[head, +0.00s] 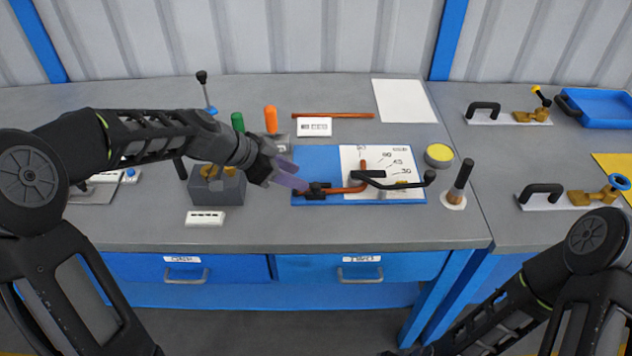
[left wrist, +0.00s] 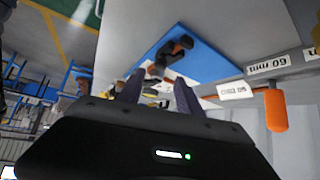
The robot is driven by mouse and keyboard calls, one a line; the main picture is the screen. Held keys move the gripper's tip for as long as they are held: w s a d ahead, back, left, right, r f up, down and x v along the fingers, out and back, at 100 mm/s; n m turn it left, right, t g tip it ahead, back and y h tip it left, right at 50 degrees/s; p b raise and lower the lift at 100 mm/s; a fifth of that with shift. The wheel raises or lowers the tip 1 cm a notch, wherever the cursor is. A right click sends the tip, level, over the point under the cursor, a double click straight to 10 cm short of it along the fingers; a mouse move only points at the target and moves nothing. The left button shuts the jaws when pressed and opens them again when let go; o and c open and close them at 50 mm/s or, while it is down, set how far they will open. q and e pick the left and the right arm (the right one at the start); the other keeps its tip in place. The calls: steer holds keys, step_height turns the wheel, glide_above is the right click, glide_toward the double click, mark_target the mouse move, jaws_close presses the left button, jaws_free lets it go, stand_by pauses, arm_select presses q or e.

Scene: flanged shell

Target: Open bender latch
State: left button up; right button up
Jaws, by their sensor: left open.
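The bender sits on a blue plate (head: 315,158) with a white angle chart (head: 352,158) near the bench's middle. A copper-coloured tube (head: 343,189) runs across it, and a black lever (head: 405,184) reaches right. A small dark part, perhaps the latch (head: 316,188), is at the bender's left end. My left gripper (head: 297,182) is open, with its fingertips just left of that part; contact is unclear. In the left wrist view the spread fingers (left wrist: 158,92) point toward the bender, with the blue plate (left wrist: 212,62) beyond. My right gripper is not in view.
Orange (head: 271,119) and green (head: 238,122) handles stand behind my left gripper. A grey block (head: 213,190) is to its left, and a white label block (head: 205,218) lies in front. A dark upright handle (head: 461,178) stands right of the bender. The front bench strip is clear.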

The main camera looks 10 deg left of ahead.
mark_target(315, 186)
arm_select(q)
steer(key=p+x, duration=0.1)
steer(key=x, duration=0.5)
steer(key=shift+w+d+f+p, duration=0.15)
steer(key=shift+d+p, duration=0.1)
steer(key=shift+p, duration=0.1)
steer(key=shift+w+d+f, duration=0.25)
steer(key=shift+f, duration=0.2)
steer(key=shift+s, duration=0.1)
steer(key=c, duration=0.9)
jaws_close()
steer(key=shift+s+d+f, duration=0.1)
steer(key=shift+d, duration=0.05)
